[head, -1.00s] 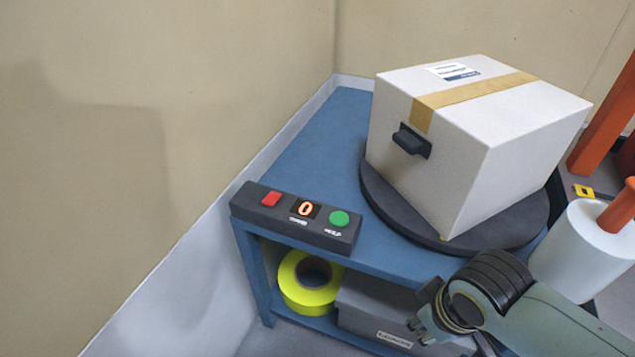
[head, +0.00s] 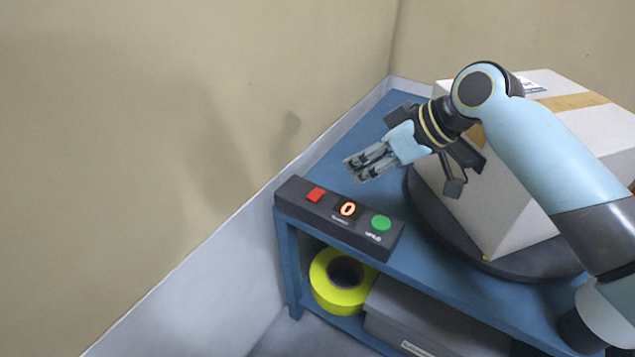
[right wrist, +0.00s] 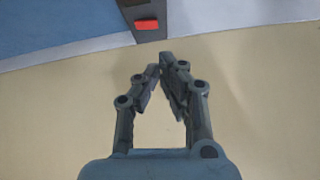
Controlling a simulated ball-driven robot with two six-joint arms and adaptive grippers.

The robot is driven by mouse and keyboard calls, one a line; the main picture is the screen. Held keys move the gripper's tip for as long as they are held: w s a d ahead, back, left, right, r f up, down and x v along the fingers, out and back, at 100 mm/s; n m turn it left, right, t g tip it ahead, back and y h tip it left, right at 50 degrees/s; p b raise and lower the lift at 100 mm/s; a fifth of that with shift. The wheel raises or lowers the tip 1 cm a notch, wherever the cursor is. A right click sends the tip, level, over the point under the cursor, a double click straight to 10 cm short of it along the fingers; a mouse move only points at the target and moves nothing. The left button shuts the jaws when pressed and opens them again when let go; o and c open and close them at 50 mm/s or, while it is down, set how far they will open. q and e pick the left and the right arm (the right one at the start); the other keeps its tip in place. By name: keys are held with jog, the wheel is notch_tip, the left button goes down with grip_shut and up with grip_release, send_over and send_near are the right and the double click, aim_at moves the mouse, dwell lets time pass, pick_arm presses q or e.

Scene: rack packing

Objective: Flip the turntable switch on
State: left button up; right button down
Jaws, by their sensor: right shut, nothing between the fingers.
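The switch panel (head: 300,190) is a dark box on the near left edge of the blue table. In the right wrist view the gripper (right wrist: 162,65) points toward the panel's end, where the red rocker (right wrist: 146,24) shows at the top. The black turntable (head: 440,237) is partly hidden by the box on it. My left gripper is out of view.
A white taped box (head: 525,225) stands on the turntable, partly behind my right arm. The blue table (head: 345,150) is against a beige wall. A yellow tape roll (head: 325,285) and a grey case (head: 420,325) are on the shelf below.

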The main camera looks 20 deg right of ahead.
jog(key=w+r, duration=0.1)
jog(key=w+y, duration=0.1)
jog(key=w, duration=0.1)
jog(key=shift+d+r+t, duration=0.1)
jog(key=shift+r+t, duration=0.25)
jog(key=shift+t, duration=0.05)
jog(key=shift+f, duration=0.1)
jog(key=b, duration=0.3)
send_over(317, 197)
jog(key=f, duration=0.7)
jog(key=shift+w+d+f, duration=0.1)
jog(key=shift+w+f, duration=0.05)
jog(key=shift+w, duration=0.1)
notch_tip(317, 197, down, 2)
jog(key=shift+s+f, duration=0.15)
jog(key=shift+f, duration=0.65)
